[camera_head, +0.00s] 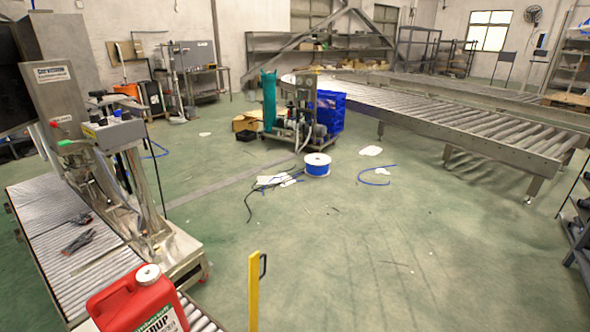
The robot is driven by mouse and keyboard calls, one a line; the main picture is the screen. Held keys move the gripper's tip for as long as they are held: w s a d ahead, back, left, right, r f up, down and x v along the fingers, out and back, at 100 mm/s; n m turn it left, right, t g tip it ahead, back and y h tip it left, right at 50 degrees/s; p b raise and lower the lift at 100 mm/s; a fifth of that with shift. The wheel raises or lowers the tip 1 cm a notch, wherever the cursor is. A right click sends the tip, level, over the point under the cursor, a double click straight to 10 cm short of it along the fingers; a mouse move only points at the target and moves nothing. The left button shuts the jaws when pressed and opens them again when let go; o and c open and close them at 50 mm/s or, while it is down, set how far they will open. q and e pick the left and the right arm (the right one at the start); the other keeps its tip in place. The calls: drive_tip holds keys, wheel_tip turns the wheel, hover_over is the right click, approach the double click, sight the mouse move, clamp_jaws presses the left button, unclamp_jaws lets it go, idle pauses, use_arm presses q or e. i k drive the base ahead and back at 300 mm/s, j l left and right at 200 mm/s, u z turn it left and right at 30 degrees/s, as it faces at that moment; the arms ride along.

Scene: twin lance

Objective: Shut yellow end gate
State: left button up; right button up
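The yellow end gate (254,291) shows as a narrow upright yellow bar at the bottom centre, with its lower part cut off by the picture edge. A black handle (263,265) stands out from the right side of its top. The gate is to the right of the roller conveyor (62,262) and a gap of floor shows between them in this view. Its hinge and any latch are not visible. Neither of my grippers is in view.
A red jug (135,302) with a white cap stands at the conveyor's near end. Two small dark objects (78,241) lie on the rollers. A metal machine (130,180) stands beside the conveyor. Green floor (370,260) is open to the right of the gate.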

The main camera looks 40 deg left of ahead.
sight(253, 259)
drive_tip(key=i+u, duration=0.15)
drive_tip(key=i, duration=2.05)
drive_tip(key=i+u, duration=0.1)
drive_tip(key=u, duration=0.75)
drive_tip(key=i+l+u, duration=0.1)
drive_tip(key=u, duration=0.35)
drive_tip(key=i+l+u, duration=0.1)
drive_tip(key=u, duration=0.75)
drive_tip(key=l+u, duration=0.2)
drive_tip(key=u, duration=0.25)
drive_tip(key=l+u, duration=0.1)
drive_tip(key=u, duration=1.45)
drive_tip(key=i+u, duration=0.15)
drive_tip(key=i, duration=0.4)
